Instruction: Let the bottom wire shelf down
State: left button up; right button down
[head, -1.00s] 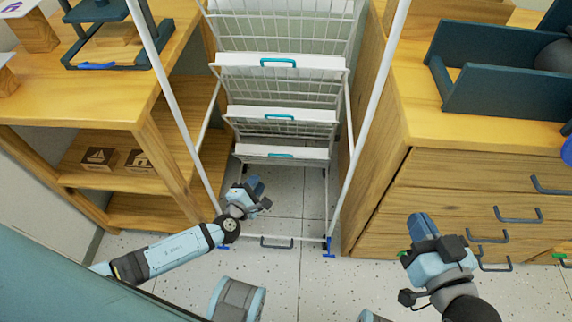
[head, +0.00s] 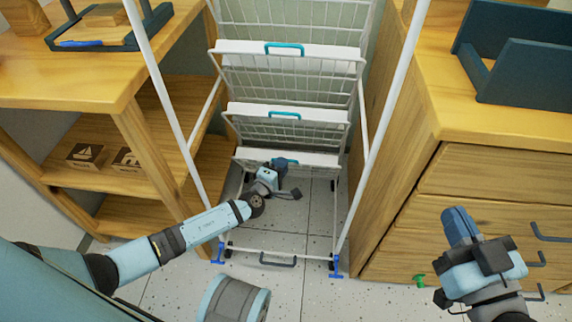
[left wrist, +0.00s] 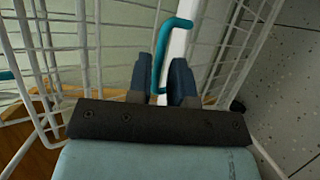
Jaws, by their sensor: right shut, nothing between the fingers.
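The white wire rack (head: 232,84) stands between the wooden furniture, its several wire shelves tilted up one above another, each with a teal handle. The lowest tilted shelf (head: 250,153) is partly hidden by my left gripper (head: 278,168), which is at its front edge. In the left wrist view the teal handle (left wrist: 159,52) reaches down between the two dark fingers of my left gripper (left wrist: 160,85). A gap shows between these fingers, so they look open around the handle. My right gripper (head: 458,225) is shut and empty, in front of the drawers at the right.
A low bar with a dark handle (head: 278,262) crosses the rack's foot. A wooden shelf unit (head: 125,100) stands close on the left and a drawer cabinet (head: 470,170) close on the right. The speckled floor (head: 300,220) within the rack's foot is clear.

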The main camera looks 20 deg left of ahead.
pick_arm(q)
jog(key=shift+w+d+f+b, duration=0.1)
jog(key=shift+w+b, duration=0.1)
jog(key=shift+w, duration=0.6)
jog(key=shift+w+d+f+b, duration=0.1)
jog(key=shift+w+b, duration=0.1)
jog(key=shift+w, duration=0.6)
pick_arm(e)
jog(key=shift+w+d+r+n, duration=0.15)
jog(key=shift+w+d+n, duration=0.1)
jog(key=shift+n, duration=0.25)
pick_arm(q)
jog(key=shift+r, duration=0.1)
grip_shut()
jog(key=shift+s, duration=0.15)
pick_arm(e)
jog(key=shift+r, duration=0.1)
